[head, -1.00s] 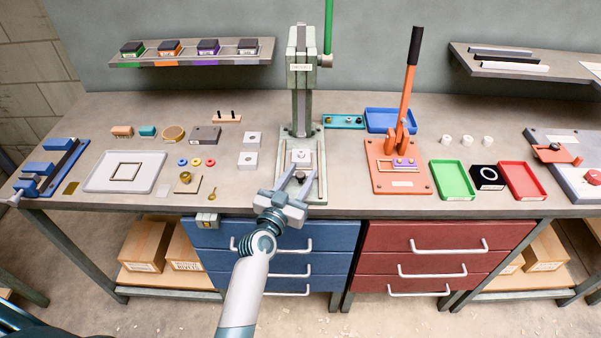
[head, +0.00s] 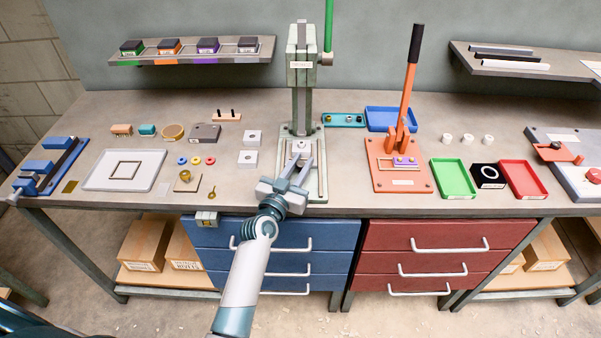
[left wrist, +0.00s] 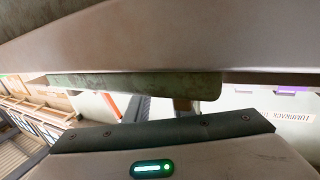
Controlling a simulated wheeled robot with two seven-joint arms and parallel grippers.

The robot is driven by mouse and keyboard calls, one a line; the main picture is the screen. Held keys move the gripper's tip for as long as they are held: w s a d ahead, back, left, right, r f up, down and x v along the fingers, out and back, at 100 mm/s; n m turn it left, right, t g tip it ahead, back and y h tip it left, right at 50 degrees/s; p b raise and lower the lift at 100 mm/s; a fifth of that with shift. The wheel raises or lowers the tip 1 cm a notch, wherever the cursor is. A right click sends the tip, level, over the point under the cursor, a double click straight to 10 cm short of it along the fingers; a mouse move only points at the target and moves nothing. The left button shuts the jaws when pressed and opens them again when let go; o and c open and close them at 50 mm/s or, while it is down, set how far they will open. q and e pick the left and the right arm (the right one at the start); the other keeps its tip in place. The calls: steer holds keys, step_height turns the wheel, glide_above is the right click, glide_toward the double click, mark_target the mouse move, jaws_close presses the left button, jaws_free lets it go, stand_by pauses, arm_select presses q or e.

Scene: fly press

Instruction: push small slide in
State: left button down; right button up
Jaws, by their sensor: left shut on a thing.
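The green-grey fly press (head: 301,75) stands upright at the back middle of the bench. Its base plate (head: 319,187) reaches toward the front edge. A small pale slide (head: 302,146) with a knob sits on the base under the press column. My left gripper (head: 302,163) reaches over the front of the base, its fingers close together at the slide's near side and shut on it. The fingers hide the exact grip. In the left wrist view, a green-grey press part (left wrist: 135,85) crosses close above my gripper's body; the slide cannot be made out. My right gripper is not in view.
An orange lever press (head: 400,165) stands to the right, with green (head: 454,197) and red trays (head: 540,195) beyond. White blocks (head: 248,160) and small rings lie left of the base. The fly press's green lever (head: 329,25) rises at its right.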

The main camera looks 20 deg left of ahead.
arm_select(q)
steer(key=shift+w+a, duration=0.1)
steer(key=shift+w, duration=0.1)
steer(key=shift+r, duration=0.15)
steer(key=c, duration=1.6)
jaws_free()
steer(key=shift+o, duration=0.2)
steer(key=shift+w, duration=0.1)
steer(key=s+a+b, duration=0.2)
steer(key=s+b, duration=0.2)
steer(key=s, duration=1.3)
steer(key=shift+s, duration=0.15)
steer(key=shift+d+f, duration=0.1)
steer(key=shift+f, duration=0.15)
